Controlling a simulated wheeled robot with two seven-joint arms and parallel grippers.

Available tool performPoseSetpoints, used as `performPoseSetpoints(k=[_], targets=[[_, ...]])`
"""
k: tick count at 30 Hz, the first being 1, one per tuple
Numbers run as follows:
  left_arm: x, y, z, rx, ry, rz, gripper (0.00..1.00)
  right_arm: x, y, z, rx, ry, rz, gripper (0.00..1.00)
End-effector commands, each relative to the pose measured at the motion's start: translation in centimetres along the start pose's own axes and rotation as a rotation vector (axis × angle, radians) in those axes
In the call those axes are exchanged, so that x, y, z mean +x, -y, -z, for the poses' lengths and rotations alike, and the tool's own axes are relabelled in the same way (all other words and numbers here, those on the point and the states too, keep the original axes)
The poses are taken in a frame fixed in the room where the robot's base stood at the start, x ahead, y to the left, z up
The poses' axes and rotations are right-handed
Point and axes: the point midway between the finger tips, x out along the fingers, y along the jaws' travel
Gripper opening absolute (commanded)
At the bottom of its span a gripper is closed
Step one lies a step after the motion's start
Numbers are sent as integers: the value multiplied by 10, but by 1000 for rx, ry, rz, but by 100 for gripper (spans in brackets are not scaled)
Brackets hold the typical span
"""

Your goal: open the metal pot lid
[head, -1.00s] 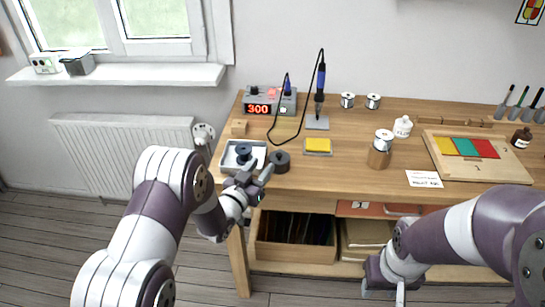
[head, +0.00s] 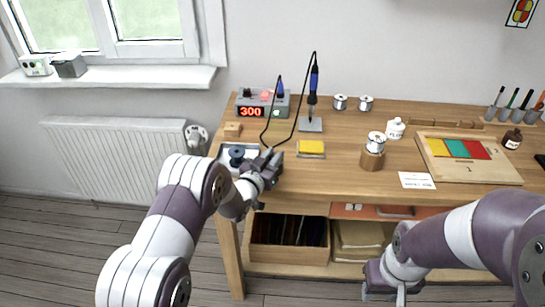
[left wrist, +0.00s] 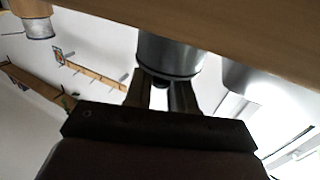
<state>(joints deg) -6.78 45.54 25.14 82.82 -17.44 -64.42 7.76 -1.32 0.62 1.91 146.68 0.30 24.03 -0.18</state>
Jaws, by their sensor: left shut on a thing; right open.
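The metal pot (left wrist: 170,55) is a grey cylinder standing on the bench; the left wrist view shows it upside down. Its lid (left wrist: 168,78) is at the pot's free end, with a darker edge. My left gripper (head: 270,160) is at the pot, beside the tray, and hides most of it in the head view. In the left wrist view its fingers (left wrist: 163,95) are shut at the lid, seemingly on its knob, which they hide. The lid appears to sit on the pot. My right gripper (head: 382,287) is open and empty, low in front of the bench.
A tray (head: 226,162) with a dark round thing (head: 237,153) is left of the gripper. A spool on a wooden block (head: 372,160) is to the right. The bench front is clear.

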Motion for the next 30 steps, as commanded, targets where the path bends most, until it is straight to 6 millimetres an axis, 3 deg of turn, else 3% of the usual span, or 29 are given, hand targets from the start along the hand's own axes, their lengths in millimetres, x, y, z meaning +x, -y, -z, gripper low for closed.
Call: performPoseSetpoints(k=[11,30], targets=[[4,1,15,-55,136,-1,0,-30,0,4,0,0,0,43],[17,7,30,-212,515,0,0,-125,0,15,0,0,0,43]])
